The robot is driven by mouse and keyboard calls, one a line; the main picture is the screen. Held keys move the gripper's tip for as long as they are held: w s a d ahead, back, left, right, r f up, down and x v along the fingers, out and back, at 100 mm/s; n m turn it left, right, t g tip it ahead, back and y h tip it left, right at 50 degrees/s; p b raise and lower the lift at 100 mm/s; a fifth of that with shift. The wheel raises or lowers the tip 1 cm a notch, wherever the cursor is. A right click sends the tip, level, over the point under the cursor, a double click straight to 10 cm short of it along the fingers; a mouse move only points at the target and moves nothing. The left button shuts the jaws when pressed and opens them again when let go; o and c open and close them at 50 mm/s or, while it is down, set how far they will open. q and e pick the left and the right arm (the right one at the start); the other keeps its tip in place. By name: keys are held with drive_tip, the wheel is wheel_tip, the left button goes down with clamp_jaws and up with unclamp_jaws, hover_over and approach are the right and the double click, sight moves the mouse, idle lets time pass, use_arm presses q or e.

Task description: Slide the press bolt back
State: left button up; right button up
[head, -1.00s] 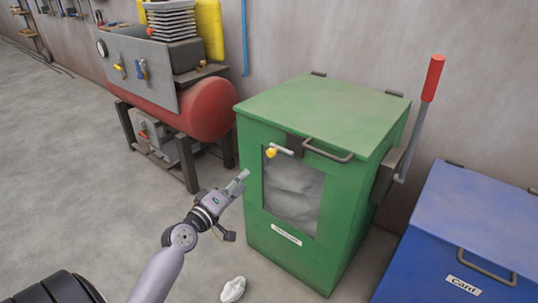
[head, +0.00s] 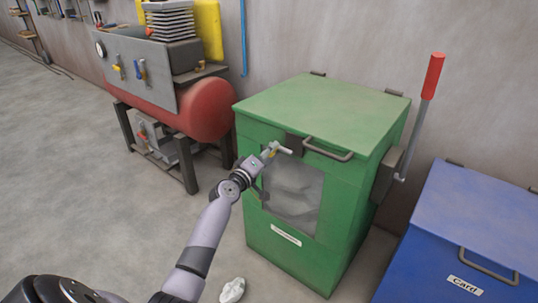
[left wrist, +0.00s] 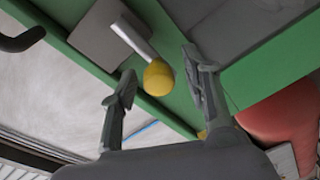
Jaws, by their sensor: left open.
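The press bolt is a silver rod (head: 285,150) with a yellow knob, on the upper front of the green press (head: 262,205). In the left wrist view the bolt rod (left wrist: 132,38) runs from a grey plate to the round yellow knob (left wrist: 158,78). My left gripper (head: 272,149) is at the knob and partly hides it in the head view. In the left wrist view my left gripper (left wrist: 160,66) is open, with one finger on each side of the knob. Whether either finger touches it I cannot tell. My right gripper is not in view.
A dark bar handle (head: 328,149) sits just right of the bolt. A red-gripped lever (head: 432,77) stands on the press's right side. A blue card bin (head: 460,225) is at the right. A red tank (head: 208,108) stands behind left. A white crumpled piece (head: 232,290) lies on the floor.

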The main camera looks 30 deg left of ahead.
use_arm(q)
drive_tip(key=shift+c, duration=0.2)
clamp_jaws()
idle(0.4)
idle(0.3)
